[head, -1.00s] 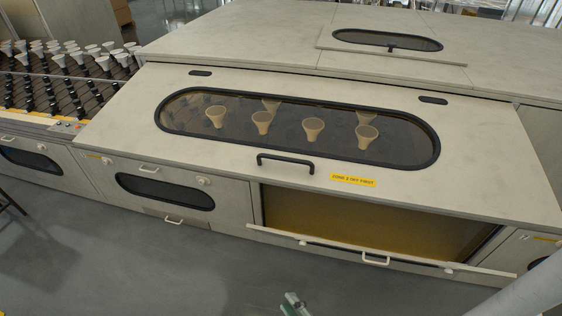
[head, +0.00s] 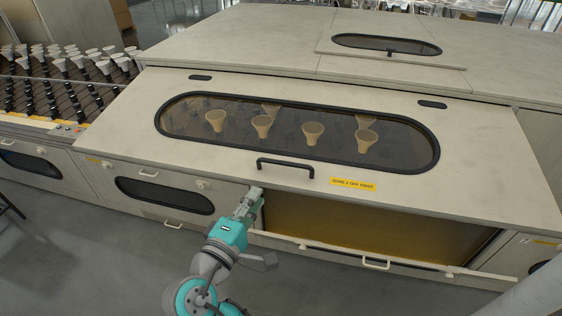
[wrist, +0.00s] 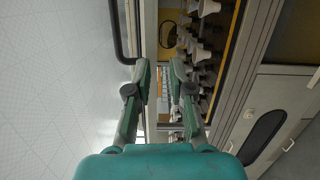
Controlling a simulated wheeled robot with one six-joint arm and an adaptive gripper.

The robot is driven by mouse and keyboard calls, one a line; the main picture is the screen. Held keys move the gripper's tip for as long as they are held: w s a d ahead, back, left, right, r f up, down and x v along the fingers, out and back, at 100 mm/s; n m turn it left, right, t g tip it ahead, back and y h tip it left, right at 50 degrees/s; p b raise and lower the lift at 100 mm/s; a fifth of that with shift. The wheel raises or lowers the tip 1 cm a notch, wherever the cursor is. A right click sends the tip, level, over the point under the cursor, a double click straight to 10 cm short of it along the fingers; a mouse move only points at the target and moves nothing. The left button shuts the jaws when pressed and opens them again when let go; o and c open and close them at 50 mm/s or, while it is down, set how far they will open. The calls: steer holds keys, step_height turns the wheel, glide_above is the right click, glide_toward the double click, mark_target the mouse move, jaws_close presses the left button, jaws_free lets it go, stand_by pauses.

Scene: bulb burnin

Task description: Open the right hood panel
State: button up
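A black bar that looks like the handle (wrist: 119,32) lies beyond the left finger there, outside the gap.
Several bulbs (head: 60,65) stand on a conveyor at left. Grey floor (head: 90,255) in front is clear.

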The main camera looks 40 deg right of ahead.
mark_target(279, 164)
step_height(279, 164, up, 6)
steer(key=s+a+m+g+h, duration=0.1)
steer(key=s+a+m+g, duration=0.1)
steer(key=m+g, duration=0.15)
steer(key=x, duration=1.1)
steer(key=shift+c, duration=0.2)
jaws_close()
